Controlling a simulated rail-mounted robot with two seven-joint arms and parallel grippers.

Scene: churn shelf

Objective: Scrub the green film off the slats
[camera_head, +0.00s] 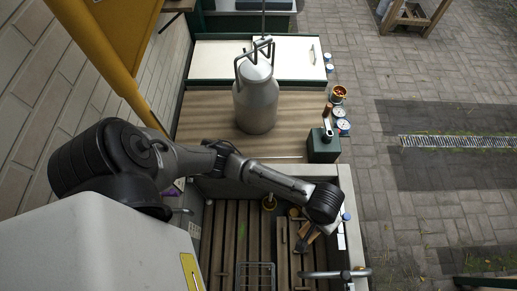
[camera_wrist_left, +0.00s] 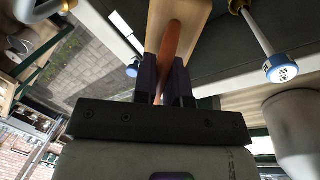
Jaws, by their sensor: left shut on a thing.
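Brown wooden slats (camera_head: 230,235) lie side by side in the grey trough at the bottom of the head view. A faint green patch (camera_head: 242,229) shows on the slats left of centre. My left gripper (camera_head: 308,228) is above the right part of the trough, near its right wall. In the left wrist view my left gripper (camera_wrist_left: 166,88) is shut on an orange-brown handle (camera_wrist_left: 172,45), which runs to a pale wooden block (camera_wrist_left: 180,12), seemingly a brush. Its bristles are hidden. I cannot tell whether it touches the slats. My right gripper is in neither view.
A wire rack (camera_head: 256,276) stands in the trough near the front. A metal churn (camera_head: 256,103) stands on the wooden shelf (camera_head: 200,118) behind. A dark green box (camera_head: 323,147) and several tins (camera_head: 340,112) line the right edge. A metal pipe (camera_head: 335,273) crosses the trough's front right.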

